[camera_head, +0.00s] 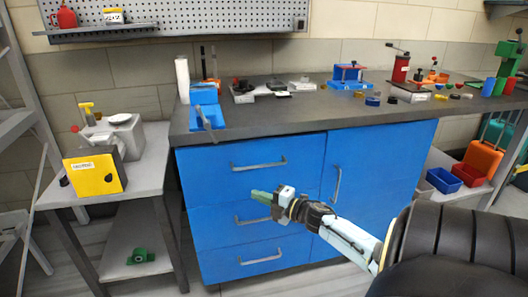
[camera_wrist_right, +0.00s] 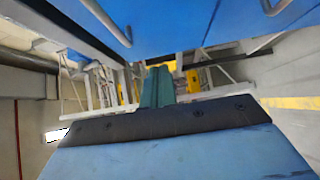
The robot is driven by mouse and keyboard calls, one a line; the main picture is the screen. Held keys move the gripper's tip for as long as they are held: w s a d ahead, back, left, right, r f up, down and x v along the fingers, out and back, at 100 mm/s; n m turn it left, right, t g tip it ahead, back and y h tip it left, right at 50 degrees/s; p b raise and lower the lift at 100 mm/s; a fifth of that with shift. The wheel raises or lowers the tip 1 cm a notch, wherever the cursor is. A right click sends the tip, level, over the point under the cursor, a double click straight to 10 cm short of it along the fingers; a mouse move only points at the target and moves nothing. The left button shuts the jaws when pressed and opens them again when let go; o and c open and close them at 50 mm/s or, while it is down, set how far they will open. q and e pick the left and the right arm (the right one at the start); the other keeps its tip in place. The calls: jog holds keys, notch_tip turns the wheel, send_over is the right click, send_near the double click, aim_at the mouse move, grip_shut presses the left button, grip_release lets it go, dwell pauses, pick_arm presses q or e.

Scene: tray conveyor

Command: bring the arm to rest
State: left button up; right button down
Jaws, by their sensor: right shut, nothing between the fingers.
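My right arm comes in from the lower right in the head view. Its gripper (camera_head: 262,196) hangs in front of the blue drawer cabinet (camera_head: 290,160), below the bench top, with its green fingers pointing left. The fingers are shut with nothing between them. In the right wrist view the closed green fingers (camera_wrist_right: 157,88) stand in the middle of the picture, and no object shows at their tips. From these views I cannot tell how far the gripper is from the cabinet front. My left gripper is not in view.
The dark bench top (camera_head: 320,104) holds several tools and small parts. A grey side table (camera_head: 145,175) with a yellow box (camera_head: 95,174) stands at the left. Drawer handles (camera_head: 258,165) stick out from the cabinet. Red and blue bins (camera_head: 443,180) sit at the right.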

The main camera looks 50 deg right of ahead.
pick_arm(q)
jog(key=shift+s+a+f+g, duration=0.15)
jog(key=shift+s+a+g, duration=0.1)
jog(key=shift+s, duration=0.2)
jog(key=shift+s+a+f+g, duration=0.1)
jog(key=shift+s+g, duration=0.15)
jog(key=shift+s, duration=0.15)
pick_arm(e)
jog(key=shift+s, duration=0.7)
